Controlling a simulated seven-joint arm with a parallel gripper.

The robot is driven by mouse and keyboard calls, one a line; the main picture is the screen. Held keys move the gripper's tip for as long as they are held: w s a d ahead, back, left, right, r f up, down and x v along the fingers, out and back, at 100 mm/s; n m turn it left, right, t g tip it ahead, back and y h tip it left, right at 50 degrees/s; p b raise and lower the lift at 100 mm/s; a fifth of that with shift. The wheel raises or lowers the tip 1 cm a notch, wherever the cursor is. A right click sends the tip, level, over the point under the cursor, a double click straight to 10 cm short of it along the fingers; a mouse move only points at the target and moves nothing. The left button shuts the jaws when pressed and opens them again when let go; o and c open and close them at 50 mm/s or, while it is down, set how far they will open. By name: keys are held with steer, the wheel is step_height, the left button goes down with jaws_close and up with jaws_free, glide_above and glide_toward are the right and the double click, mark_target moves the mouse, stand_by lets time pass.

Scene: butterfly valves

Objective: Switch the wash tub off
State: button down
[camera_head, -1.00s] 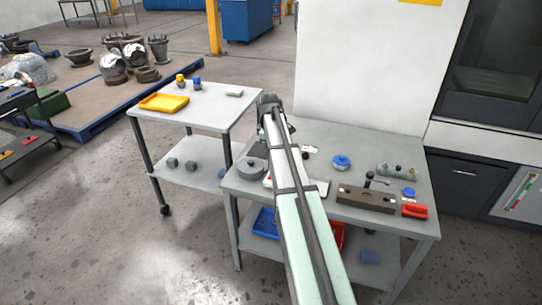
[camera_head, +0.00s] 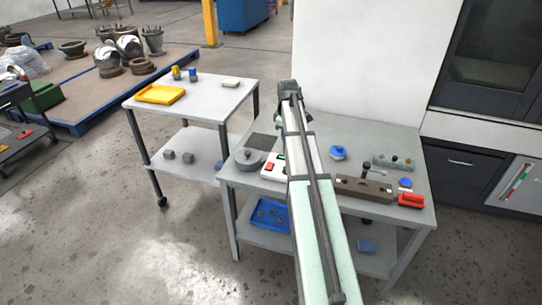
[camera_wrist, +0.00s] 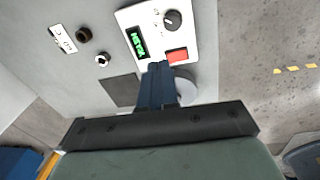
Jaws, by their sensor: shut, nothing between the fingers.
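A white control box (camera_head: 274,167) sits on the grey workbench, partly hidden by my arm in the head view. In the wrist view the box (camera_wrist: 150,30) shows a lit green display (camera_wrist: 137,42), a black dial (camera_wrist: 172,19) and a red switch (camera_wrist: 177,55). A round grey tub (camera_head: 248,158) stands left of the box. Part of it (camera_wrist: 186,90) shows behind my fingers in the wrist view. My gripper (camera_wrist: 158,66) is shut and empty, with its fingertips over the box's near edge, beside the red switch. I cannot tell whether they touch.
A dark square pad (camera_wrist: 120,90) lies beside the box. A blue round part (camera_head: 338,152), a brown block fixture (camera_head: 364,188) and a red item (camera_head: 410,200) are on the bench's right. A side cart (camera_head: 212,98) with a yellow tray (camera_head: 161,94) stands left. A white wall rises behind.

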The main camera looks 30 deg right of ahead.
steer(key=w+a+t+y, duration=0.1)
steer(key=a+n+y, duration=0.1)
steer(key=shift+w+a+r+t+y, duration=0.25)
steer(key=shift+w+r+t+y, duration=0.05)
steer(key=shift+w+r+t, duration=0.1)
steer(key=shift+f, duration=0.2)
glide_above(269, 163)
steer(key=s, duration=0.1)
steer(key=f, duration=1.1)
steer(key=shift+s+d+f, duration=0.15)
steer(key=shift+d+f, duration=0.1)
steer(key=shift+f, duration=0.1)
steer(key=shift+d+f, duration=0.1)
steer(key=shift+f, duration=0.7)
